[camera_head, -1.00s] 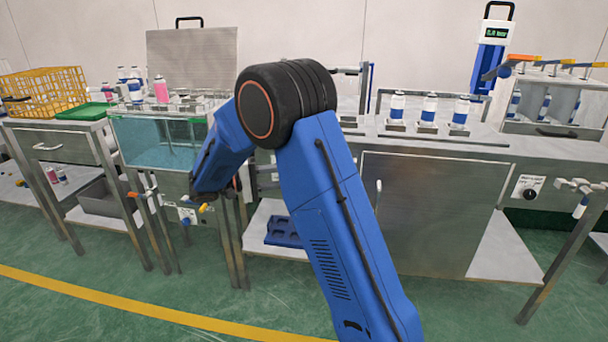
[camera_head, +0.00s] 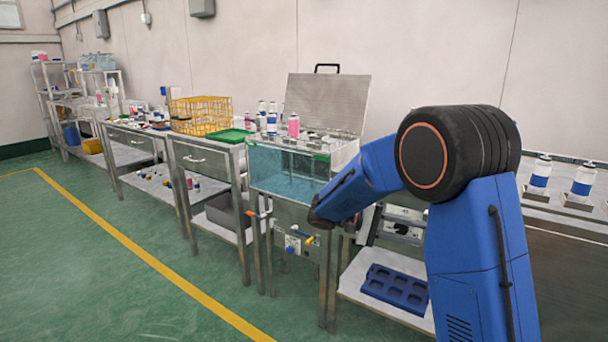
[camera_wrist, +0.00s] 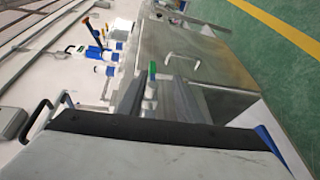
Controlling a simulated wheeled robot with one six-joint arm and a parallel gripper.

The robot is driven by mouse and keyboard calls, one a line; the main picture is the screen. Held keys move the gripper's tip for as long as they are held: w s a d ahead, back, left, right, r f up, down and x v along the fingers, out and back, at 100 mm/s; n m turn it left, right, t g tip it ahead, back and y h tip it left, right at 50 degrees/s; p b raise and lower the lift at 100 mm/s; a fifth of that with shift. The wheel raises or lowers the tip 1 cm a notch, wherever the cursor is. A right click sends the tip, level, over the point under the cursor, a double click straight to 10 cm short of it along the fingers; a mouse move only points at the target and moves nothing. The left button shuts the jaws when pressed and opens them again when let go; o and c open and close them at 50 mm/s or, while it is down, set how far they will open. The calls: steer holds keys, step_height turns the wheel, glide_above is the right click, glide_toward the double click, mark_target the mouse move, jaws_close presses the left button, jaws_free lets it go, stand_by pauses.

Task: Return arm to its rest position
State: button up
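My blue arm is folded in the head view, with its big black joint at the right and its forearm pointing down to the left. The dark end of the arm, where my gripper (camera_head: 322,218) sits, hangs in front of the water tank's lower frame.
A water tank (camera_head: 285,175) with cans on its top stands behind my forearm. A yellow basket (camera_head: 200,115) and a green tray (camera_head: 230,135) are on the bench to its left. A blue holder (camera_head: 395,288) lies on a low shelf. The green floor at left is open.

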steer(key=s+d+n+t+y, duration=0.15)
steer(key=s+y, duration=0.25)
steer(key=s, duration=0.4)
steer(key=s+d+m+y, duration=0.1)
steer(key=s+d+y, duration=0.2)
steer(key=s, duration=0.5)
steer(key=s+a+f+n+t+y, duration=0.1)
steer(key=s+a+t+y, duration=0.3)
steer(key=s, duration=0.4)
steer(key=s+a+f+t+y, duration=0.2)
steer(key=s+a+t+y, duration=0.2)
steer(key=s, duration=0.3)
steer(key=shift+s+a+n+y, duration=0.15)
steer(key=shift+s+n+y, duration=0.2)
steer(key=shift+s+y, duration=0.05)
